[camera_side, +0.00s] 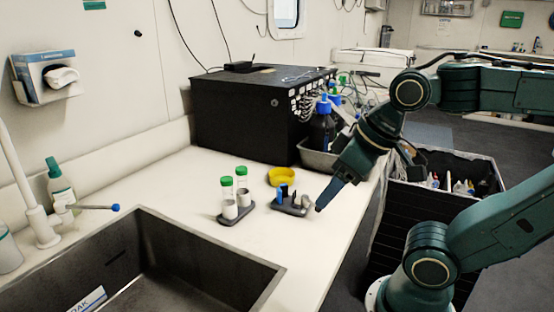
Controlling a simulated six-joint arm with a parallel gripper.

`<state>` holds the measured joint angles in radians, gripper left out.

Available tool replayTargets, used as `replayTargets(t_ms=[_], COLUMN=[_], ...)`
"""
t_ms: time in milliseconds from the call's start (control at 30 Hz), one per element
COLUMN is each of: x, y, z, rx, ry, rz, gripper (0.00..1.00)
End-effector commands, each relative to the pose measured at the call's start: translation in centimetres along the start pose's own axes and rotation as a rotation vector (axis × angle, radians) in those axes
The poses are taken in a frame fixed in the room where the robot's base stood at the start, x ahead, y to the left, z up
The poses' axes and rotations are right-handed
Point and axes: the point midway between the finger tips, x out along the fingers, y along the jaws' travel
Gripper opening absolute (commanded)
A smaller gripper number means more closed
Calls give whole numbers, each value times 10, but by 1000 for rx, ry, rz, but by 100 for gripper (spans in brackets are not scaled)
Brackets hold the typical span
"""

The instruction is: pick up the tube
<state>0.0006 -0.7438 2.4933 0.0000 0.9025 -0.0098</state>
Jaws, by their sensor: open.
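Two clear tubes with green caps and pale contents, a left tube (228,198) and a right tube (242,187), stand upright in a small dark grey rack (232,219) on the white counter. A second dark rack (288,209) just to the right holds small upright blue pieces (283,192), too small to make out clearly. My gripper (320,207) points down and left, just right of the second rack, apart from the green-capped tubes. It is open; the gap between its fingers is hard to see from this side.
A yellow dish (281,176) sits behind the racks. A black box (255,118) and a metal tray (318,153) with a dark blue-capped bottle (322,125) stand at the back. A sink (150,265) is front left. The counter's right edge drops beside a black bin (425,220).

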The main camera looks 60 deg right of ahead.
Motion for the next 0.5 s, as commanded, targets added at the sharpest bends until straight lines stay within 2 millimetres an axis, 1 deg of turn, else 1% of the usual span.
replayTargets(t_ms=[167,267,367,500], x=[-2,-4,-4,-3], y=[2,3,5,10], z=[-14,-28,-47,-76], rx=[-54,-115,-195,-323], ry=[-21,-43,-71,-114], rz=[2,3,2,-6], gripper=[57,57,57,57])
